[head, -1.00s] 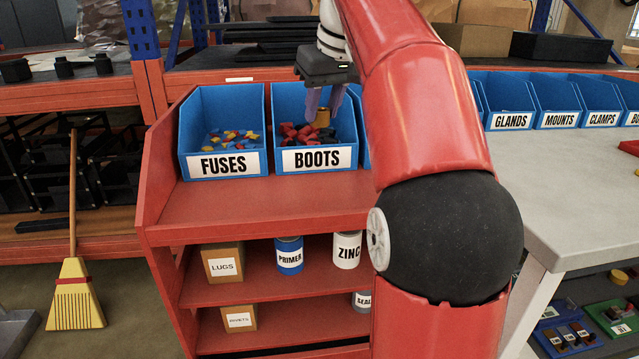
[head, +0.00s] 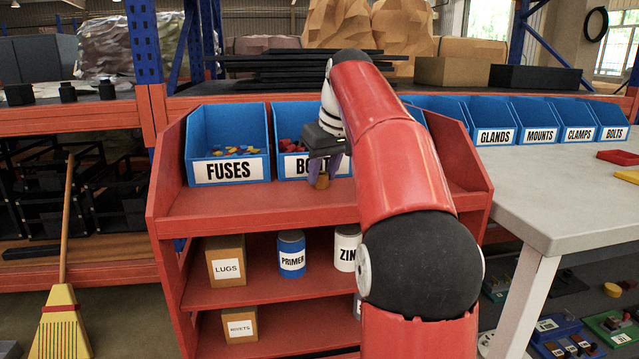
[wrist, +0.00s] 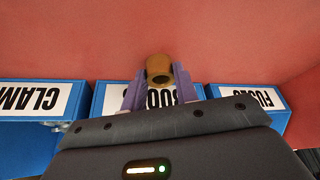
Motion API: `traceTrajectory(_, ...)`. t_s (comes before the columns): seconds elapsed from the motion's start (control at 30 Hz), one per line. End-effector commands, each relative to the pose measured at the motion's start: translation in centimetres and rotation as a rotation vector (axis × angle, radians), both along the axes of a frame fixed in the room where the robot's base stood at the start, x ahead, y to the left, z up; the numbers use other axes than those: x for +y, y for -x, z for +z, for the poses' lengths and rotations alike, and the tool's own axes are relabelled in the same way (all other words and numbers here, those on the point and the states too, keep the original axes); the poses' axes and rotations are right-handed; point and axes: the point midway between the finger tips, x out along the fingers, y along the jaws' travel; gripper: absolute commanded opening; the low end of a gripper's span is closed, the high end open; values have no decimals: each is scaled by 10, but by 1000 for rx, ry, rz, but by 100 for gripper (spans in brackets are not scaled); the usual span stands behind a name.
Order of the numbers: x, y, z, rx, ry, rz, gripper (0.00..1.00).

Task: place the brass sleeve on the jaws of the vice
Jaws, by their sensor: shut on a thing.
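The brass sleeve (wrist: 159,69) is between the two purple fingertips of my gripper (wrist: 155,82) in the wrist view, its round open end showing. My gripper (head: 322,171) is shut on it. In the head view the sleeve (head: 322,181) hangs below the fingers, in front of the BOOTS bin (head: 290,166) and above the red shelf top. No vice can be made out in either view.
The FUSES bin (head: 229,170) stands left of the BOOTS bin on the red shelf unit (head: 250,208). A grey workbench (head: 560,185) with several blue bins along its back is at the right. A broom (head: 64,320) leans at the left.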

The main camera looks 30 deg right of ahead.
Motion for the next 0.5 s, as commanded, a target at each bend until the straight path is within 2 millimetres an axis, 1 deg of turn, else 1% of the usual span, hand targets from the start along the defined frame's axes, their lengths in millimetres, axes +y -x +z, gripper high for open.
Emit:
traceTrajectory(0.2,0,0,2,-2,1,0,6)
traceTrajectory(0.33,0,0,-2,-1,1,0,6)
traceTrajectory(0.37,0,0,-1,-1,1,0,33)
traceTrajectory(0.5,0,0,-1,-1,1,0,51)
